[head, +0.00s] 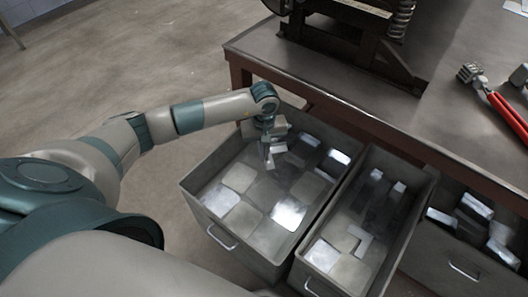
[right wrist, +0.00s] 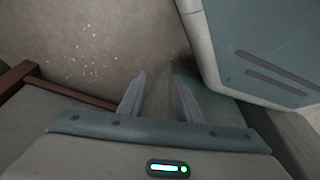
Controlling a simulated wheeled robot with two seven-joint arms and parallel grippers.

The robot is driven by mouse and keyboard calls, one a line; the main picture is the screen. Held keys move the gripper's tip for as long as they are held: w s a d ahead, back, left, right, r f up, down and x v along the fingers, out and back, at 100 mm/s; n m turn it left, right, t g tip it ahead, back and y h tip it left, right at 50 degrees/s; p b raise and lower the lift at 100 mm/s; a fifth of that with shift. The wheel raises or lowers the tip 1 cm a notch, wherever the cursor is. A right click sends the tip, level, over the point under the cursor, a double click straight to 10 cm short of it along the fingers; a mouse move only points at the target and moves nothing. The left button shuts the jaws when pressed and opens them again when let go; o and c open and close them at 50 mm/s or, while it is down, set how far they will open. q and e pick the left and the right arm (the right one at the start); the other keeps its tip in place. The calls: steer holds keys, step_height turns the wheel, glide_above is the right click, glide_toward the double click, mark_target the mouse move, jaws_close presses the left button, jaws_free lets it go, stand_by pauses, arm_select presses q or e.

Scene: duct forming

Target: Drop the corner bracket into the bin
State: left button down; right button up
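An L-shaped pale piece (head: 358,242), which looks like a corner bracket, lies in the middle grey bin (head: 424,190) among other metal pieces. My left gripper (head: 268,163) hangs over the back part of the left grey bin (head: 188,196), pointing down. Its fingers look close together, but they are too small to tell whether they are shut or hold something. My right gripper (right wrist: 160,72) shows in the right wrist view with its two fingers apart and no held piece visible between them. It is not seen in the head view.
The left bin holds several flat plates (head: 240,177). A right bin (head: 440,246) holds shiny blocks. A workbench (head: 440,120) stands behind the bins, with a dark machine (head: 345,35) and red-handled pliers (head: 508,118) on it. The floor (head: 120,60) at left is clear.

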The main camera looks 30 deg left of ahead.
arm_select(q)
steer(key=shift+f, duration=0.15)
